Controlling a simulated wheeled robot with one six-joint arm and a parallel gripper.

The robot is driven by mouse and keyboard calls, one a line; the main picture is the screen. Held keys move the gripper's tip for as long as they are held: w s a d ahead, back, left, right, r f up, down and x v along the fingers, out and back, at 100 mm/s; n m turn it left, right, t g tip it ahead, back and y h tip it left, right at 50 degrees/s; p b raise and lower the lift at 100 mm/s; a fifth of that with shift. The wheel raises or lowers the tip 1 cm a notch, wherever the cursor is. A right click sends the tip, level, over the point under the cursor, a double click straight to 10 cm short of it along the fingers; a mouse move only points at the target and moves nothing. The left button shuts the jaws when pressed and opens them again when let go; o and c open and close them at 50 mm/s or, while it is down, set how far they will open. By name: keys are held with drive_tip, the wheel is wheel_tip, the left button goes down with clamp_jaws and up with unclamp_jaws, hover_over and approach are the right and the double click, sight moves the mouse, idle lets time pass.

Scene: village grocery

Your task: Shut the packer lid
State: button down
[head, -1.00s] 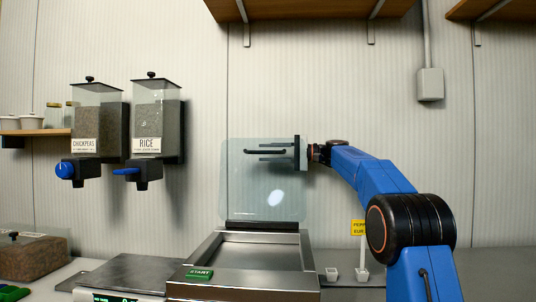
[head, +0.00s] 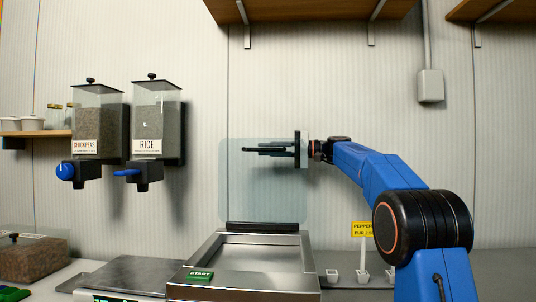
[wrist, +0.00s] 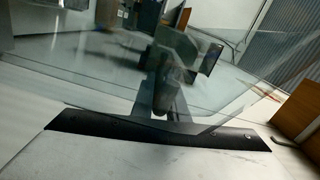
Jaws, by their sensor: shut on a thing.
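The packer (head: 255,287) is a steel box with a green START button, low in the middle of the head view. Its clear lid (head: 262,195) stands upright, open, on a dark hinge strip (head: 262,226) at the back of the packer. My gripper (head: 262,149) reaches in from the right near the lid's top edge and is shut on the dark bar handle there. The handle is mostly hidden by the fingers. In the wrist view, the clear lid pane (wrist: 95,75) and the black hinge strip (wrist: 100,126) show, with reflections; the grip itself is unclear.
A chickpeas dispenser (head: 97,125) and a rice dispenser (head: 156,118) hang on the wall at left. A steel plate (head: 120,273) lies left of the packer. Small white cups and a yellow price tag (head: 368,229) are at right. A wooden shelf (head: 310,8) is overhead.

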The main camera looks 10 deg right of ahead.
drive_tip(key=s+a+f+n, duration=0.1)
drive_tip(key=s+a+n, duration=0.25)
drive_tip(key=s, duration=0.65)
drive_tip(key=s+a+n, duration=0.3)
drive_tip(key=s+n, duration=0.2)
drive_tip(key=s, duration=0.4)
drive_tip(key=s+a+f+n, duration=0.4)
drive_tip(key=s+f+n, duration=0.4)
drive_tip(key=s+f, duration=0.5)
drive_tip(key=shift+s+f, duration=0.25)
drive_tip(key=shift+f, duration=1.5)
drive_tip(key=c, duration=1.8)
unclamp_jaws()
